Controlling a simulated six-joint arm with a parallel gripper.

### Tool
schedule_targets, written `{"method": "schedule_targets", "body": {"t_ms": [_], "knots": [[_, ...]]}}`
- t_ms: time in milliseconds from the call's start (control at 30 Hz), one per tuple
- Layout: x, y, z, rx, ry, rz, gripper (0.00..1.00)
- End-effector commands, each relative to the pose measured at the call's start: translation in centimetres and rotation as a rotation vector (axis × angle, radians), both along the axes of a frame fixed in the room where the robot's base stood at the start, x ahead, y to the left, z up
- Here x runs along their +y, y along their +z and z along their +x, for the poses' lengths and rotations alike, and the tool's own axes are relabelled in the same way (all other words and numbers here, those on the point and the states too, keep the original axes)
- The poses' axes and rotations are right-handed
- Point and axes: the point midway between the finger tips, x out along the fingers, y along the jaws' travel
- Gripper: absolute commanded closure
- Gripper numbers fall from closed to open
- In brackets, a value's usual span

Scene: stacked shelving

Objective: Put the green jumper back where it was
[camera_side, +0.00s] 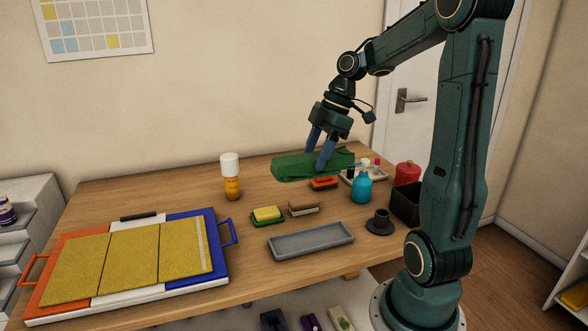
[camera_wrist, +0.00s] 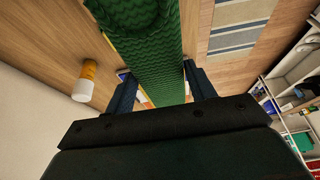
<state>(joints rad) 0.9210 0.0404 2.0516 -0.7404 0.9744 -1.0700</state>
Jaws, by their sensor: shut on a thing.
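The green jumper (camera_side: 293,166) is a long, folded bundle at the back of the wooden table in the side view. My gripper (camera_side: 319,157) points down and is shut on it, one finger on each side. In the wrist view the jumper (camera_wrist: 147,45) shows its knitted texture and runs between the two fingers of my gripper (camera_wrist: 163,82). I cannot tell whether its underside touches the table. The jumper hides part of the table's back edge.
A white-capped orange bottle (camera_side: 231,177) stands left of the jumper. A red-orange block (camera_side: 323,183), a blue bottle (camera_side: 361,187) and a small tray of bottles stand close in front and right. A grey tray (camera_side: 311,240) and a folding board (camera_side: 130,262) lie nearer the front.

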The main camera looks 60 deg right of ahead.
Motion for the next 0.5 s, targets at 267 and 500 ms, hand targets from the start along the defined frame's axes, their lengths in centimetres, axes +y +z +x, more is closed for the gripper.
{"method": "schedule_targets", "body": {"t_ms": [267, 500], "knots": [[-3.2, -0.7, 3.1, 0.001, 0.002, 0.001, 0.69], [-6.8, -2.2, 6.7, 0.002, 0.002, 0.0, 0.69]]}}
